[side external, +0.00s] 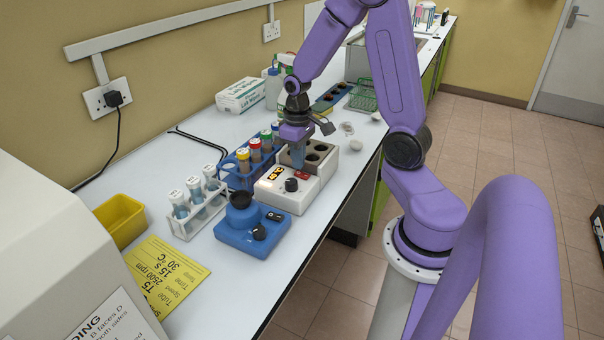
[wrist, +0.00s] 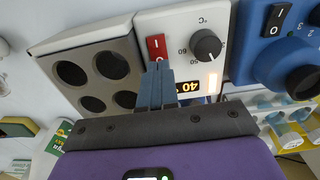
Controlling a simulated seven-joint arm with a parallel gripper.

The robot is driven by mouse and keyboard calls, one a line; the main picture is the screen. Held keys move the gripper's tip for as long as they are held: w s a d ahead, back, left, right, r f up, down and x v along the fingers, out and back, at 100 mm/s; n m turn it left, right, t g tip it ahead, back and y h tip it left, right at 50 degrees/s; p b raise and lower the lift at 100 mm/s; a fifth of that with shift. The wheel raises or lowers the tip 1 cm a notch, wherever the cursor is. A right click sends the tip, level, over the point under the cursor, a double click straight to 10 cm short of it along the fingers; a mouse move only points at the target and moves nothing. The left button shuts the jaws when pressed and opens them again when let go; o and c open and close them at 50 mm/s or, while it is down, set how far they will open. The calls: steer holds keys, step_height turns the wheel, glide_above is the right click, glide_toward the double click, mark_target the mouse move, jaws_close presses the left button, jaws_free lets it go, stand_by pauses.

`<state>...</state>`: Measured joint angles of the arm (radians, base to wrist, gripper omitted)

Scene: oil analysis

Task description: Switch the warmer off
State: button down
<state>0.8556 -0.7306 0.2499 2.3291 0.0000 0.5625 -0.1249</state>
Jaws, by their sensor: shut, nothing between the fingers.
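The warmer (side external: 292,203) is a white box on the bench with a grey block of round wells (wrist: 87,48), a black dial (wrist: 206,44) and a lit display (wrist: 190,87) reading 40. Its red rocker switch (wrist: 157,46), marked I and O, lies between the block and the dial; it also shows in the side view (side external: 302,175). My gripper (wrist: 158,68) is shut and empty, pointing down over the warmer. Its fingertips are right at the O end of the switch and partly cover it. I cannot tell whether they touch it.
A blue mixer (side external: 240,240) with a black cup and its own black switch (wrist: 279,19) stands beside the warmer. A blue rack (side external: 232,180) of capped tubes stands behind, a white rack (side external: 190,228) to the left. Small pale items (side external: 347,128) lie beyond the warmer.

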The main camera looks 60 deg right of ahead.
mark_target(298, 172)
steer(key=shift+f, duration=0.9)
stand_by(0.5)
steer(key=shift+r, duration=3.55)
steer(key=s+a+r+n, duration=0.1)
steer(key=s+a+n, duration=0.2)
steer(key=a, duration=0.4)
steer(key=s+a+r+n, duration=0.1)
steer(key=s+a+n, duration=0.3)
steer(key=a, duration=0.3)
steer(key=s+a+n, duration=0.2)
steer(key=s, duration=0.3)
steer(key=s+a+r+n, duration=0.1)
steer(key=s+a+n, duration=0.1)
steer(key=s, duration=0.4)
steer(key=shift+s+a+r+n, duration=0.25)
steer(key=shift+a+n, duration=0.1)
steer(key=shift+n, duration=0.45)
